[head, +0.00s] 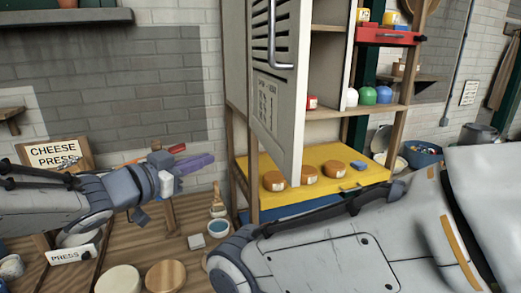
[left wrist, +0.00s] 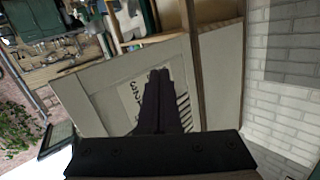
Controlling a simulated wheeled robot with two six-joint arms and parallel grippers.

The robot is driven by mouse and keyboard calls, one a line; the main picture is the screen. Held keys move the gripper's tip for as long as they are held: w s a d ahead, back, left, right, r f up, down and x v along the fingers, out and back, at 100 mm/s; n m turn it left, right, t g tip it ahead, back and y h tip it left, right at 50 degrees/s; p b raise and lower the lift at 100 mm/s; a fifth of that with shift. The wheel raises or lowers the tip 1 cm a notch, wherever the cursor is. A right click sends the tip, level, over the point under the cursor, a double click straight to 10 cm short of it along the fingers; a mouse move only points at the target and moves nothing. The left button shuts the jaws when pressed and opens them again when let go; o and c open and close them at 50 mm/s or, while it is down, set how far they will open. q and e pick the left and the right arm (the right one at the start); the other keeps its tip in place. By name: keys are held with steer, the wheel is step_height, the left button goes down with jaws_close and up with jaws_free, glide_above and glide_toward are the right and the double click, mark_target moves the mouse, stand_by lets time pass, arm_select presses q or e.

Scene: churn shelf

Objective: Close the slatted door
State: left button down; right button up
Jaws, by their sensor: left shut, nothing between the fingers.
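The slatted door (head: 282,115) is pale grey and stands open, swung out toward me from the shelf cabinet. It has dark slats near the top, a metal bar handle (head: 272,40) and a printed notice (head: 267,100). My left gripper (head: 208,159) is shut and empty, left of the door and apart from it in the head view. In the left wrist view its dark fingers (left wrist: 158,82) overlap the door panel (left wrist: 95,90), with slats and notice beside them; whether they touch it I cannot tell. My right gripper is out of view.
Behind the door, a yellow shelf (head: 335,180) holds round brown tubs and a blue block. A red tray (head: 385,36) sits higher up. A Cheese Press sign (head: 55,156) and round wooden lids (head: 165,277) are at the left. My right arm fills the lower right.

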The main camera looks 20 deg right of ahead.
arm_select(q)
steer(key=s+r+m+g+h, duration=0.3)
steer(key=s+m+g+h, duration=0.1)
steer(key=g, duration=0.1)
steer(key=m+g+h+p, duration=0.1)
steer(key=m+g, duration=0.2)
steer(key=g, duration=0.4)
glide_toward(292, 156)
steer(key=d+p, duration=0.1)
steer(key=d, duration=0.1)
steer(key=d+p, duration=0.1)
steer(key=p, duration=0.1)
steer(key=d+p, duration=0.2)
steer(key=shift+s+d+r, duration=0.2)
steer(key=shift+s+d, duration=0.1)
steer(key=shift+d, duration=0.05)
steer(key=shift+d+f+t+p, duration=0.15)
steer(key=shift+d+t+p, duration=0.15)
steer(key=shift+d, duration=0.3)
